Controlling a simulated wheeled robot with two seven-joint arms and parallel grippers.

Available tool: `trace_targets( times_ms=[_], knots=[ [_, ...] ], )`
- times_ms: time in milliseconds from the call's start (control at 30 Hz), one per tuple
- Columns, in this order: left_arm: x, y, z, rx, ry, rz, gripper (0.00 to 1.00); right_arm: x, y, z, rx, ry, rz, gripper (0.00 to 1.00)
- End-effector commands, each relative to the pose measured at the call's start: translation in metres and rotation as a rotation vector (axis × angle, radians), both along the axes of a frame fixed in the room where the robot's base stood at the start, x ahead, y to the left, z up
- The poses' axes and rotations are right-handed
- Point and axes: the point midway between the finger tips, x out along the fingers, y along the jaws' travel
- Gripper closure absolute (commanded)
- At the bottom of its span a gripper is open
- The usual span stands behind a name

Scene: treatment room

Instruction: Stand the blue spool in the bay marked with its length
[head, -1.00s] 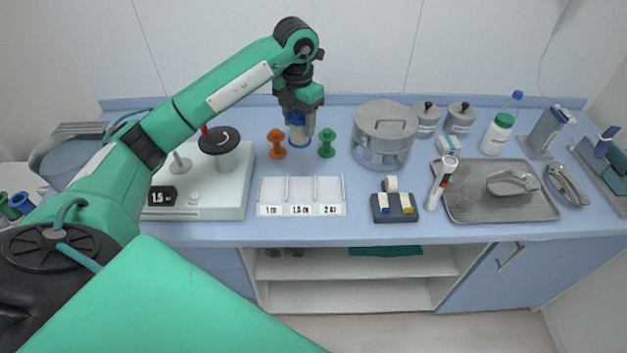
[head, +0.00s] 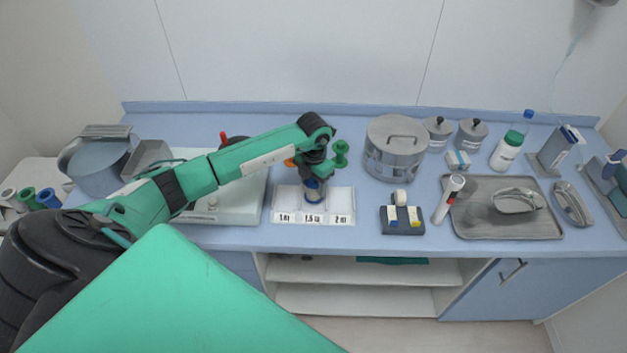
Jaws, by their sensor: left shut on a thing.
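The blue spool (head: 314,196) is upright, low in my left gripper, at the middle bay of the white rack (head: 342,219). My left gripper (head: 314,184) is shut on the spool from above. I cannot tell whether the spool's foot touches the bay floor. The white winding machine (head: 240,208) stands to the left of the rack; my arm covers its display. My right gripper is not in view.
A green spool (head: 341,153) stands just behind the rack. An orange spool (head: 289,162) is mostly hidden by my arm. A steel pot (head: 395,150), a tape holder (head: 402,225) and a metal tray (head: 470,225) are to the right.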

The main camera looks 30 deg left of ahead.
Motion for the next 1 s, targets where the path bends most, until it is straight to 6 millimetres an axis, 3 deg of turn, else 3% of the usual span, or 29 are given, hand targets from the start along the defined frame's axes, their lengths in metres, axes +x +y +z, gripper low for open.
trace_targets(
  times_ms=[367,400,500,900,1000],
  knots=[
    [0.0,0.0,-0.008,0.0,-0.001,0.0,0.71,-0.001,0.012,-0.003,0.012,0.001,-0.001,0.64],
    [0.0,0.0,-0.008,0.0,-0.001,0.0,0.47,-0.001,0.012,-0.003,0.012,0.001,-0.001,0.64],
    [0.0,0.0,-0.007,0.0,-0.001,0.0,0.27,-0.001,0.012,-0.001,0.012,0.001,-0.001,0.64],
    [0.0,0.0,-0.001,0.0,-0.002,0.0,0.27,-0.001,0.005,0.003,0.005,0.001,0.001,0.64],
    [0.002,0.001,0.01,0.002,-0.006,-0.002,0.27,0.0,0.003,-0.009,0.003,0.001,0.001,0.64]
  ],
)
